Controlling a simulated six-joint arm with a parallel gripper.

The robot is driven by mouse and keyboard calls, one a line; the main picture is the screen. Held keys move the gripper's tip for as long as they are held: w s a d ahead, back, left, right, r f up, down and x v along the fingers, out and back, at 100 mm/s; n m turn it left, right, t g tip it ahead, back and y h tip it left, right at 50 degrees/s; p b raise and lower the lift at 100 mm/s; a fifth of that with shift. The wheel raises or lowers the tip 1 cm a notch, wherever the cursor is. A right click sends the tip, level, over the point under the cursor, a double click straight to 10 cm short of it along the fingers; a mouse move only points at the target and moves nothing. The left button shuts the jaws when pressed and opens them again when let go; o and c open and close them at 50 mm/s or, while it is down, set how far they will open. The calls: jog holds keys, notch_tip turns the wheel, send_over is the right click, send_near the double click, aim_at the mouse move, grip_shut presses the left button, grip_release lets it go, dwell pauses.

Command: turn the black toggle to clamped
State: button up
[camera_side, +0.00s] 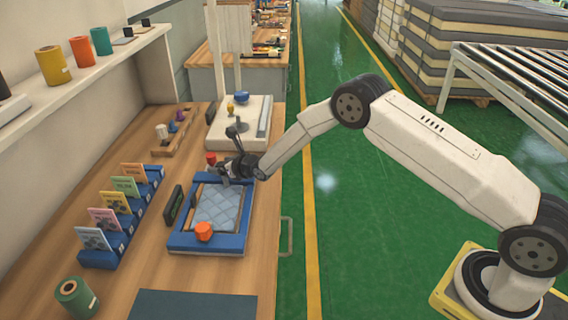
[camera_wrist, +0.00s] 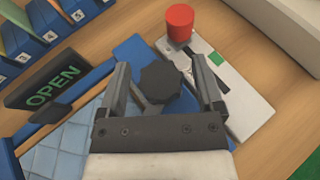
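The black toggle (camera_wrist: 160,82) has a dark knob in the wrist view, at the far edge of the blue frame (camera_side: 181,240). My gripper (camera_wrist: 160,64) is open, with one finger to the left of the knob and one to the right; gaps show on both sides. In the side view my gripper (camera_side: 236,168) is low over the frame's far end and hides the toggle. A dark sign (camera_wrist: 52,88) beside the frame reads OPEN in green. A light blue quilted pad (camera_side: 218,207) lies in the frame.
A red knob (camera_wrist: 180,22) stands on a white plate (camera_wrist: 247,108) just beyond the toggle. An orange knob (camera_side: 203,231) is at the frame's near end. A blue card rack (camera_side: 120,240) stands left. A white scale-like device (camera_side: 255,125) stands behind.

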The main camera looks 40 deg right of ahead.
jog(key=shift+s, duration=0.15)
jog(key=shift+v, duration=1.3)
notch_tip(320, 180, up, 7)
jog(key=shift+d, duration=0.1)
jog(key=s+d+f+n+y, duration=0.1)
jog(key=f+y, duration=0.1)
jog(key=s+d+f+n+g+y, duration=0.1)
jog(key=d+f+n, duration=0.1)
jog(key=shift+s+n+y, duration=0.15)
jog(key=shift+n+y, duration=0.15)
jog(key=shift+y, duration=0.1)
jog(key=shift+s+d+f+n+g+y, duration=0.15)
jog(key=shift+s+f+n+g+y, duration=0.25)
jog(key=shift+s+f+g+y, duration=0.15)
jog(key=shift+x, duration=3.8)
